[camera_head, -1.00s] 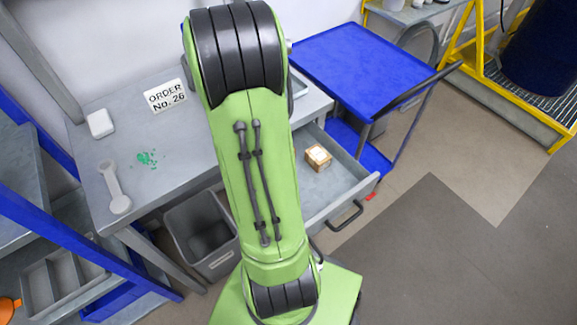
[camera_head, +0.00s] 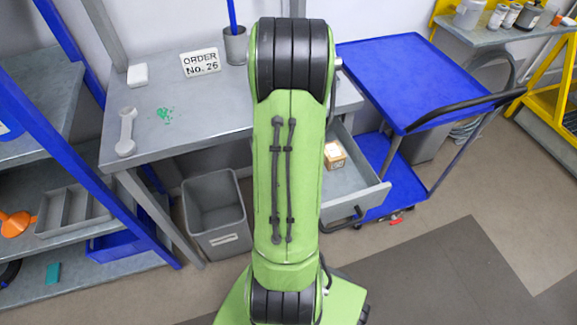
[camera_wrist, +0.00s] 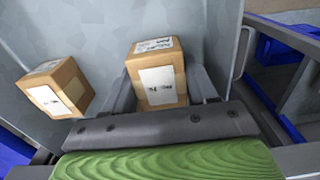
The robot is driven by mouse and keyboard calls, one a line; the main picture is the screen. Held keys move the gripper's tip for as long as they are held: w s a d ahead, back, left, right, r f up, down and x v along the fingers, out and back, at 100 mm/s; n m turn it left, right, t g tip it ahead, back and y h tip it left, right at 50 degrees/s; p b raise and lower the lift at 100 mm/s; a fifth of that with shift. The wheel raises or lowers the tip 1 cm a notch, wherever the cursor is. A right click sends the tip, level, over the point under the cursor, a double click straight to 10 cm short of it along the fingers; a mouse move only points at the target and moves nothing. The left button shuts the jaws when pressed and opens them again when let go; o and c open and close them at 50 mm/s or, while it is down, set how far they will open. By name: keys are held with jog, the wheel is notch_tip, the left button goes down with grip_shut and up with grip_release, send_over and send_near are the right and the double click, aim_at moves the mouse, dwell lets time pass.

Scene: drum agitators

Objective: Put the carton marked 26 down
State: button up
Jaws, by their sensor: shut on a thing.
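My gripper (camera_wrist: 160,88) is shut on a brown carton (camera_wrist: 158,87) with white labels, one finger on each side of it. The print on its labels is too blurred to read. A second, similar carton (camera_wrist: 56,90) sits apart, to the left in the wrist view, over a grey surface. In the head view a small carton (camera_head: 334,155) lies in the open grey drawer (camera_head: 368,193). My gripper and the held carton are hidden behind my green arm there. I cannot tell whether the held carton touches the surface under it.
The bench (camera_head: 184,132) bears a sign reading ORDER No. 26 (camera_head: 200,62), a white block (camera_head: 138,75), a pale spanner-like piece (camera_head: 127,131) and green bits (camera_head: 165,114). A grey bin (camera_head: 215,205) stands below. A blue cart (camera_head: 408,75) stands right of the drawer.

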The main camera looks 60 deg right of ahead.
jog(key=shift+f, duration=0.15)
jog(key=shift+f, duration=0.2)
jog(key=o, duration=1.1)
jog(key=shift+r, duration=0.1)
jog(key=shift+o, duration=0.2)
